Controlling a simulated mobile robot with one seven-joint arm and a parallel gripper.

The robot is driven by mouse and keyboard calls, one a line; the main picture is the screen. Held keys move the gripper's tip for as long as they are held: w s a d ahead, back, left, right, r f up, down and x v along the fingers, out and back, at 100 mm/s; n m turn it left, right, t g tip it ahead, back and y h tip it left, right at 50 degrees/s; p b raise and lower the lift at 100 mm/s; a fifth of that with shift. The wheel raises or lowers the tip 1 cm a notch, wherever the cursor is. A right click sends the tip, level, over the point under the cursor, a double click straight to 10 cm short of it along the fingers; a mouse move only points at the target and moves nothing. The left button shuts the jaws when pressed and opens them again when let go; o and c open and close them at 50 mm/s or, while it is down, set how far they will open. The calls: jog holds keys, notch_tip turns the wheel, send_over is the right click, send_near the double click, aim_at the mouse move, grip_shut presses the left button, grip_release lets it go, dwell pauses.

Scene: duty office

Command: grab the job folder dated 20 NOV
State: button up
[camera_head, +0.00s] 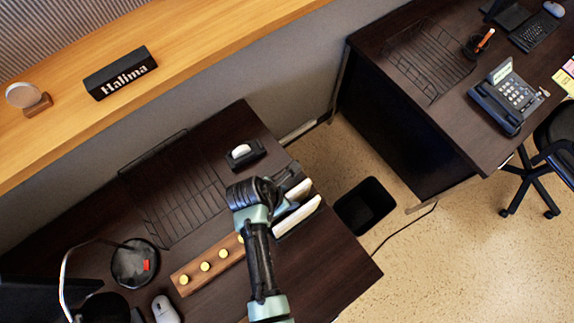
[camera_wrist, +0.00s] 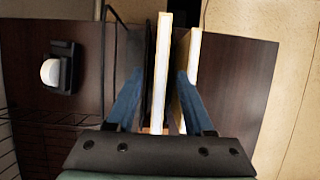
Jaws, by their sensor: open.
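My gripper (camera_wrist: 158,76) is open and points down at the desk, its two blue fingers apart. A pale-edged upright folder (camera_wrist: 160,60) stands between the fingers, apparently not clamped. A second pale-edged folder (camera_wrist: 191,60) stands to its right, partly behind the right finger. In the head view, pale folder edges show beside my wrist, one nearer (camera_head: 297,216) and one farther (camera_head: 299,190). My wrist hides their lower parts and the fingertips there. No date is readable on either folder, so I cannot tell which is 20 NOV.
A black dispenser with a white top (camera_head: 241,152) sits behind the gripper on the dark desk (camera_head: 335,262). A wooden block with yellow knobs (camera_head: 212,261) lies left of my arm. A black wire rack (camera_head: 172,195) is farther left. A dark bin (camera_head: 365,206) stands beyond the desk's right edge.

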jog(key=shift+f, duration=0.25)
dwell(0.3)
grip_shut()
dwell(1.4)
